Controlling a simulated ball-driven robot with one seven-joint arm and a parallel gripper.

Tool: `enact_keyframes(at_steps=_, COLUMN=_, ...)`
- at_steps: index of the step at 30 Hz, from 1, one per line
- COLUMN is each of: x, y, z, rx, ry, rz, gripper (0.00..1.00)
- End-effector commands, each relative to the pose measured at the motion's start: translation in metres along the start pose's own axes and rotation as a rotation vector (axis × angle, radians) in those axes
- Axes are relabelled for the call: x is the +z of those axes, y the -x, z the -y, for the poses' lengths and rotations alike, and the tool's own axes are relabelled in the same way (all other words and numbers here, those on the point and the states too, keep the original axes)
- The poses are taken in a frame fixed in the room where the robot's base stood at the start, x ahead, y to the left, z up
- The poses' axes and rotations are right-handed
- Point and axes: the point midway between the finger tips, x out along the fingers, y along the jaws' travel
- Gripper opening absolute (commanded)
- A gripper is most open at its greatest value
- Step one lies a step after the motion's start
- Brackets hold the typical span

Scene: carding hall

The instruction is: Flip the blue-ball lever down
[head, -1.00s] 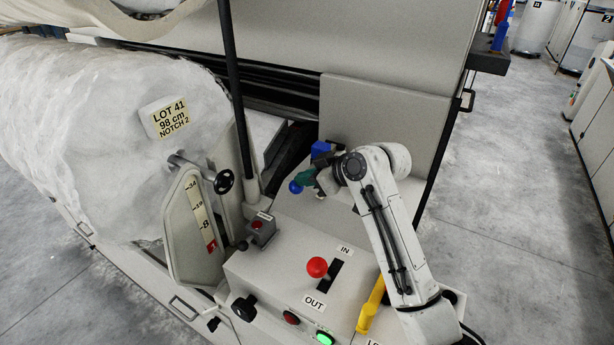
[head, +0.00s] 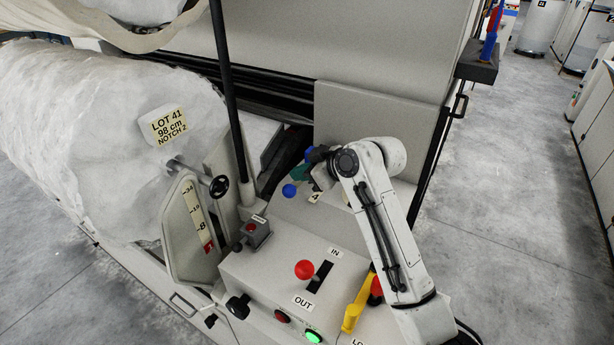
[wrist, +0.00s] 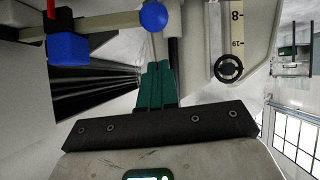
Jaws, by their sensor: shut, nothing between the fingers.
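The blue ball (head: 289,190) of the lever sits above the machine's top panel, just below and left of my gripper in the head view. In the wrist view the blue ball (wrist: 153,16) is at the end of a pale bar (wrist: 110,21) running from the left, beside a blue block (wrist: 68,47). My gripper (head: 298,173) has green fingers, shut and empty. In the wrist view the fingers (wrist: 158,66) point towards the ball, with a visible gap in the picture. My gripper partly hides the lever's mount in the head view.
A red-ball lever (head: 304,269) stands between IN and OUT labels. A yellow handle (head: 354,305) is by my arm. A handwheel (head: 219,186), a black post (head: 228,90) and a large fibre roll (head: 100,130) lie left. Open floor (head: 520,190) is at right.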

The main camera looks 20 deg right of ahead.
Motion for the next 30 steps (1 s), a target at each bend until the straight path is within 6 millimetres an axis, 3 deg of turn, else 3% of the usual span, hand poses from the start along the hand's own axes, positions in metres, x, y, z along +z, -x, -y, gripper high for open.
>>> enact_keyframes(at_steps=1, x=-0.002, y=0.015, z=-0.003, rx=0.003, ry=-0.009, rz=0.001, gripper=0.00)
enact_keyframes(at_steps=6, x=-0.003, y=0.046, z=-0.004, rx=0.005, ry=-0.007, rz=-0.001, gripper=0.00)
enact_keyframes(at_steps=15, x=-0.001, y=0.088, z=-0.006, rx=0.005, ry=-0.006, rz=-0.002, gripper=0.00)
enact_keyframes(at_steps=30, x=0.001, y=0.097, z=-0.006, rx=0.007, ry=-0.003, rz=-0.004, gripper=0.00)
